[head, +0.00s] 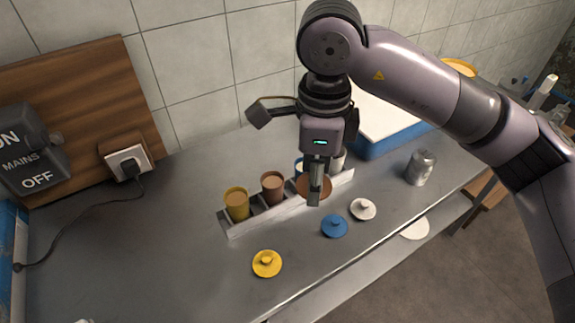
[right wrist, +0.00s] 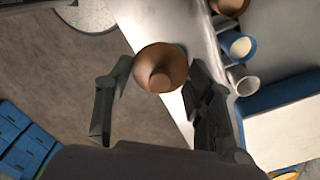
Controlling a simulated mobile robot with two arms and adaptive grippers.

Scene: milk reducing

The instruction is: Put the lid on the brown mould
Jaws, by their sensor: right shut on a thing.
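The brown mould (head: 272,188) stands upright and open in a grey rack (head: 290,210), between the yellow mould (head: 237,204) and the blue mould (head: 299,168). It shows partly at the top edge of the right wrist view (right wrist: 229,5). My right gripper (head: 315,198) is shut on the brown lid (right wrist: 160,66) and holds it up in the air, to the right of the brown mould in the head view. The gripper partly hides the lid in the head view (head: 302,186). My left gripper is not in view.
A yellow lid (head: 267,263), a blue lid (head: 334,226) and a white lid (head: 363,209) lie on the metal counter (head: 150,240) in front of the rack. A can (head: 420,168) and a blue-sided white box (head: 385,140) stand to the right.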

